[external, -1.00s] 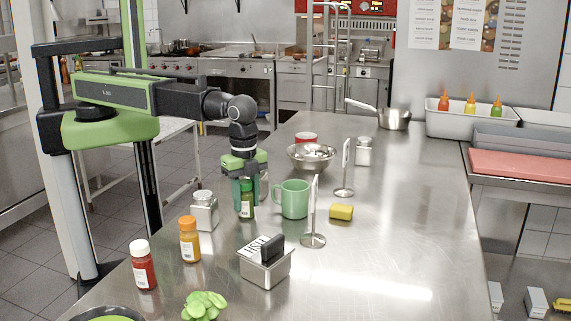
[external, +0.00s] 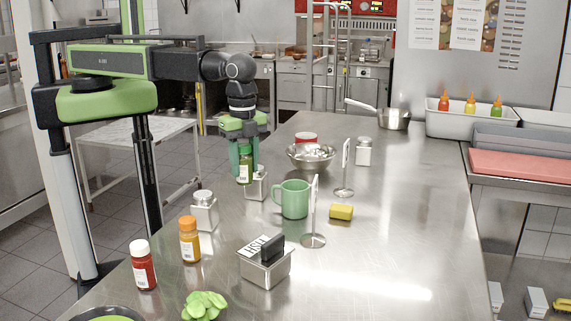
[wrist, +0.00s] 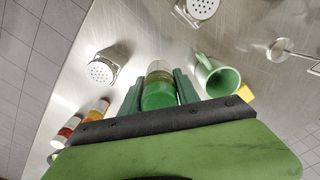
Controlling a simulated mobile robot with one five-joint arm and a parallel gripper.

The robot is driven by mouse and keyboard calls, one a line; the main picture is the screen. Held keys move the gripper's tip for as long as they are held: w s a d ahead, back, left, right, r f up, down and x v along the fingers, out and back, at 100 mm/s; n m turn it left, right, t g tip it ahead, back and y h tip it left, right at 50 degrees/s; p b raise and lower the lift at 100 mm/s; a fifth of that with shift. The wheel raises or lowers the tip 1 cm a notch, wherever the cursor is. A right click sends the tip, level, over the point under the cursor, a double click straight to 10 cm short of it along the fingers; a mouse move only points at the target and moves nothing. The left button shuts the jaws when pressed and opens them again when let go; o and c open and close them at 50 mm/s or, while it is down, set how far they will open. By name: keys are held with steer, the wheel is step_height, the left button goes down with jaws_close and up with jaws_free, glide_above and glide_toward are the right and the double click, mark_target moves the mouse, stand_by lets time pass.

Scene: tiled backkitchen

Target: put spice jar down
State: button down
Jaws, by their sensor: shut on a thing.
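The spice jar (external: 244,172) has a green lid and a white label. It is upright in my gripper (external: 243,158), above the left side of the steel counter (external: 370,220). The jar's green lid (wrist: 159,96) shows between the two green fingers in the wrist view, and my gripper (wrist: 159,88) is shut on it. The jar's base appears clear of the counter, left of the green mug (external: 294,199) and overlapping a shaker behind it in the picture.
Shakers (external: 204,211) (external: 257,187) stand near the left edge. Red (external: 143,267) and orange (external: 189,240) jars stand in front. A metal bowl (external: 311,157), sign stand (external: 313,240), yellow sponge (external: 341,212) and small metal container (external: 265,270) share the counter.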

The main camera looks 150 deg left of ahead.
steer(key=shift+w+m, duration=0.1)
steer(key=shift+m, duration=0.7)
steer(key=shift+a+m, duration=0.3)
steer(key=shift+m, duration=0.2)
steer(key=s+a+r+m+p, duration=0.1)
steer(key=s+a, duration=0.3)
steer(key=a, duration=0.4)
steer(key=n+b, duration=0.2)
steer(key=b, duration=0.3)
glide_toward(311, 160)
steer(key=s+a+f, duration=0.3)
steer(key=s+f, duration=0.2)
steer(key=f, duration=0.1)
steer(key=shift+w+a+f+b, duration=0.1)
steer(key=shift+w+f+b, duration=0.05)
steer(key=shift+f+b, duration=2.4)
steer(key=c, duration=1.2)
jaws_free()
steer(key=shift+r, duration=0.2)
steer(key=shift+o, duration=0.2)
